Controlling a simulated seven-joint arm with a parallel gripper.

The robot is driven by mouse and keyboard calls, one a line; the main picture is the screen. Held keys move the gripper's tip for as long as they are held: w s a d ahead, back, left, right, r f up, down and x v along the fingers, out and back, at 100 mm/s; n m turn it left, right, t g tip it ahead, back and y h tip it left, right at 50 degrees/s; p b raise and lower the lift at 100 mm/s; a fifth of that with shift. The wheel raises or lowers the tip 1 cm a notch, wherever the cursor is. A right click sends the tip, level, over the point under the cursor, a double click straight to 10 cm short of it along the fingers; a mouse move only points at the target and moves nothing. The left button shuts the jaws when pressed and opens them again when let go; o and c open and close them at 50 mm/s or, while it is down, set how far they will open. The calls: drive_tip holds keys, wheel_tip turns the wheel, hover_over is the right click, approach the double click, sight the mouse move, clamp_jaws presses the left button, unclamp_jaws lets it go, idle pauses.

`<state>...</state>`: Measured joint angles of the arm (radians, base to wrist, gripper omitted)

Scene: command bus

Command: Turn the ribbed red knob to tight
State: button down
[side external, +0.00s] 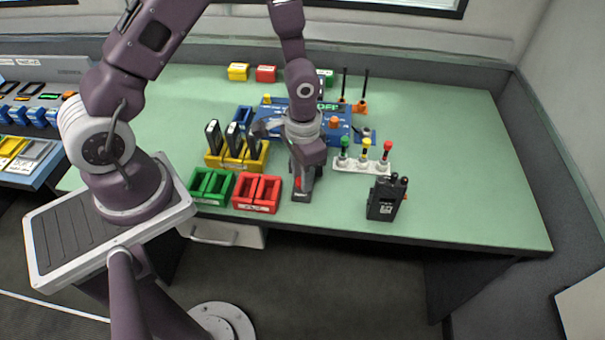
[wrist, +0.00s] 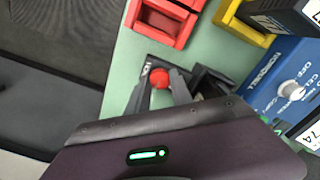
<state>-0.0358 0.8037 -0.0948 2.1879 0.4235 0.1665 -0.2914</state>
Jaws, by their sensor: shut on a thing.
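The red knob (wrist: 159,78) sits on a small dark base (wrist: 140,95) with a white-lettered label. In the wrist view my gripper (wrist: 160,82) is shut on the knob, with a finger on each side of it. Its ribs are too small to make out, and the label's wording and the knob's setting are not readable. In the side view my gripper (side external: 303,182) points down at the dark base (side external: 301,196) near the table's front edge. The knob shows there only as a bit of red, mostly hidden by the fingers.
Red bins (side external: 257,194) and green bins (side external: 212,187) stand left of my gripper. A yellow rack (side external: 214,158) with black units and a blue panel (side external: 340,130) lie behind. A stand with coloured knobs (side external: 362,165) and a black radio (side external: 384,204) are to the right. The far right table is clear.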

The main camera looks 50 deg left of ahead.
drive_tip(key=m, duration=0.3)
drive_tip(key=shift+m, duration=0.4)
drive_tip(key=m, duration=0.4)
drive_tip(key=shift+m, duration=0.3)
drive_tip(key=m, duration=0.4)
drive_tip(key=shift+m, duration=2)
drive_tip(key=c, duration=1.1)
unclamp_jaws()
drive_tip(key=shift+r, duration=0.1)
